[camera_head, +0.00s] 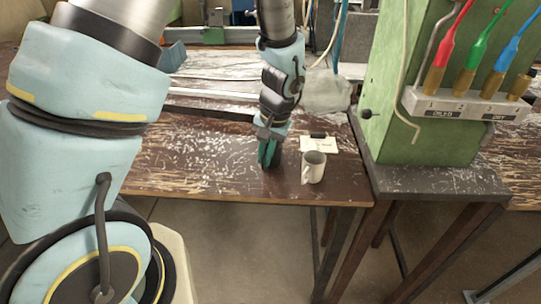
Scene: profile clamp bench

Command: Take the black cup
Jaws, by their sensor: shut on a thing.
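My gripper (268,153) points down over the worn brown bench top, with its teal fingers low, close to the surface. It is shut on a dark thing (277,157), which I take to be the black cup. The fingers hide most of it, so its shape and handle cannot be made out. I cannot tell whether it touches the bench.
A pale grey mug (314,170) stands upright just right of my gripper, near the bench's front edge. A white card (318,145) lies behind it. A green cabinet (425,90) with coloured hoses stands at the right. The bench (190,165) is clear left of my gripper.

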